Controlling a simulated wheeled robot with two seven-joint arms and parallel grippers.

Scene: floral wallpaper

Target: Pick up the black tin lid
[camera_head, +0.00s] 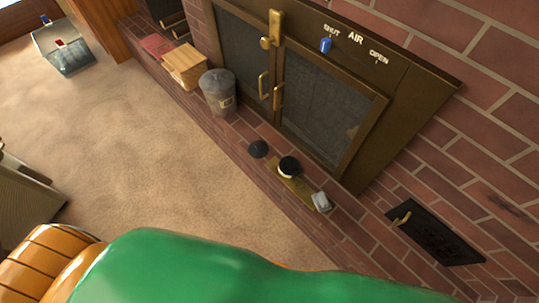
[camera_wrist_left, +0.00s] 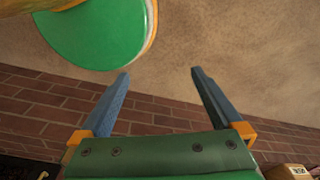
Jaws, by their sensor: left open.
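I cannot tell whether that black top is a separate lid. My left gripper (camera_wrist_left: 160,73) is open and empty in the left wrist view, over brick and carpet, with no lid between its fingers. The head view does not show its fingers. My right gripper is in neither view.
A small grey object (camera_head: 321,201) sits at the tray's right end. A metal bucket (camera_head: 218,92) and a wooden box (camera_head: 185,66) stand farther left on the hearth. The fireplace doors (camera_head: 318,125) rise behind. Open carpet (camera_head: 150,150) lies in front.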

